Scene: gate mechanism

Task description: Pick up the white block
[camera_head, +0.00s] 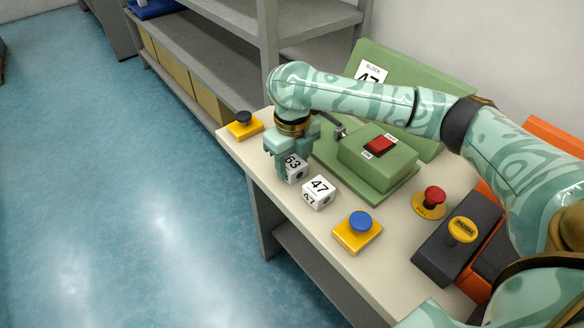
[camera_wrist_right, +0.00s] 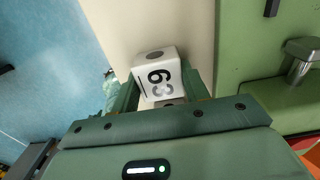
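A white block marked 63 (camera_head: 294,168) is at the front part of the bench, between the fingers of my right gripper (camera_head: 294,162). It also shows in the right wrist view (camera_wrist_right: 158,78), with a green finger close on each side of it. The fingers of the right gripper (camera_wrist_right: 163,92) are apart, with the block between them; I cannot tell whether they press on it. The block's underside is partly hidden, so contact with the bench is unclear. A second white block, marked 47 (camera_head: 318,191), sits on the bench just right of it. My left gripper is not in view.
The bench (camera_head: 310,221) carries a yellow box with a black button (camera_head: 243,125), one with a blue button (camera_head: 358,231), a red button (camera_head: 430,202) and a dark box with a yellow knob (camera_head: 461,230). A green machine (camera_head: 375,165) stands behind the blocks.

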